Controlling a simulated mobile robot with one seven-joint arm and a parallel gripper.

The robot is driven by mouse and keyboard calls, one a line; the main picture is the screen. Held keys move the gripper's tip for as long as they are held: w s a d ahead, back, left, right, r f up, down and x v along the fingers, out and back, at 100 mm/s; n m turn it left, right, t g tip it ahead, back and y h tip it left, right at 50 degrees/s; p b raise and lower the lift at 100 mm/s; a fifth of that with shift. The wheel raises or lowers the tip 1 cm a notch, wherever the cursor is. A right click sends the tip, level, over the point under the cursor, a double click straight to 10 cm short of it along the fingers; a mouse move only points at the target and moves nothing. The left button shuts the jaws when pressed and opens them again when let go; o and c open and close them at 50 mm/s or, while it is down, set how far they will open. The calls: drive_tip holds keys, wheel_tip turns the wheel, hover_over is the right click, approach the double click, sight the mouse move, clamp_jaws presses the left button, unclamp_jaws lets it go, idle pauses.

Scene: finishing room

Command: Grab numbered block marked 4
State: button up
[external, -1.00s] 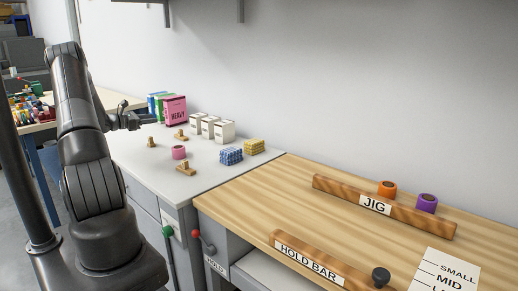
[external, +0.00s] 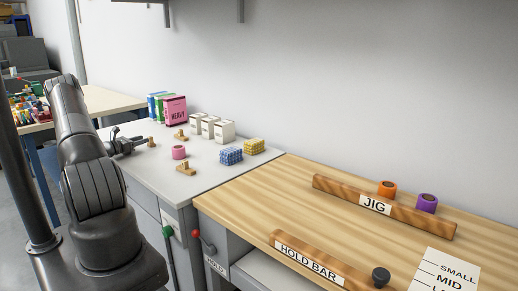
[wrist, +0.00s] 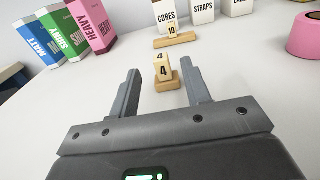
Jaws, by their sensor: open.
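The wooden block marked 4 (wrist: 163,66) stands upright on a small wooden base (wrist: 172,85) in the wrist view. In the external view the block (external: 152,140) is small, just right of my gripper (external: 138,143). In the wrist view my gripper (wrist: 160,72) is open, with one finger on each side of the line to the block. The block appears just beyond the fingertips, apart from them. Nothing is held.
Another block marked 10 (wrist: 172,29) on a wooden base stands behind, near white boxes (wrist: 203,11). Blue, green and pink boxes (wrist: 91,25) stand at the back left. A pink roll (wrist: 304,36) lies to the right. The white tabletop around the block is clear.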

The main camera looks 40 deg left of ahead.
sight(151, 137)
drive_tip(key=w, duration=0.6)
clamp_jaws()
idle(0.3)
